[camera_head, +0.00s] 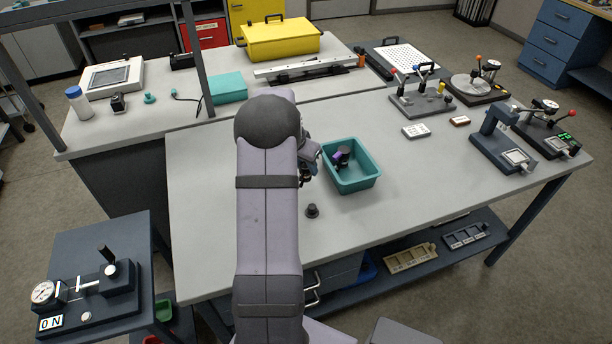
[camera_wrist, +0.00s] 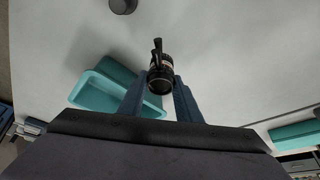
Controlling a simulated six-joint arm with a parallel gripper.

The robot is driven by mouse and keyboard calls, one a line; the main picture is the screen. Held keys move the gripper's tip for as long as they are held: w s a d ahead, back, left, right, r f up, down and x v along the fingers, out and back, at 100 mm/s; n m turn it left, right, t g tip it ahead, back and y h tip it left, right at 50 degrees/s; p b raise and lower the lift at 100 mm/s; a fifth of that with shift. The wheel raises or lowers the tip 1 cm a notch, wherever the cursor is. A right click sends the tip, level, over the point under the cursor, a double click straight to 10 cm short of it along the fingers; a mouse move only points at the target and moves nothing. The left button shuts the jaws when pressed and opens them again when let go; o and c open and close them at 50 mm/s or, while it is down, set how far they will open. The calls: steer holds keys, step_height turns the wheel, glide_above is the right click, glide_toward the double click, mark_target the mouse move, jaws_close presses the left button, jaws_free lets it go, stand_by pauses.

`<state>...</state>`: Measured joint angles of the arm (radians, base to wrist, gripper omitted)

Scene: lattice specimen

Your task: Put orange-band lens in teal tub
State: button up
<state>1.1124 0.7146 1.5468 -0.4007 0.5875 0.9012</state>
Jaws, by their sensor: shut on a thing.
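My gripper (camera_wrist: 160,82) is shut on a dark lens (camera_wrist: 160,68) with a thin pale-orange band and small prongs on its end. In the head view my arm hides most of the gripper, which is just left of the teal tub (camera_head: 373,178). The tub also shows in the wrist view (camera_wrist: 88,92), left of and partly behind the fingers. The held lens appears above the table, beside the tub. Inside the tub, in the head view, lies a dark lens with a purple band (camera_head: 339,157).
A dark knobbed cylinder (camera_head: 312,211) stands on the table (camera_head: 400,215) in front of the tub. A teal box (camera_head: 228,88) is behind my arm.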

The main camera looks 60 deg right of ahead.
step_height(320, 180, up, 6)
steer(key=shift+f+b, duration=0.1)
steer(key=shift+b, duration=0.6)
steer(key=m+b, duration=0.1)
glide_above(357, 177)
steer(key=a, duration=0.2)
steer(key=shift+g, duration=0.3)
steer(key=shift+w+a+f+p, duration=0.15)
steer(key=shift+f+p, duration=0.65)
steer(key=shift+f, duration=1.4)
steer(key=shift+w+a+f+p, duration=0.15)
steer(key=shift+f+p, duration=0.6)
steer(key=shift+f, duration=1.4)
steer(key=shift+d+f, duration=0.15)
steer(key=shift+f, duration=0.15)
steer(key=shift+f, duration=0.1)
steer(key=shift+f, duration=0.15)
steer(key=o, duration=0.9)
steer(key=shift+c, duration=0.2)
steer(key=shift+r, duration=0.25)
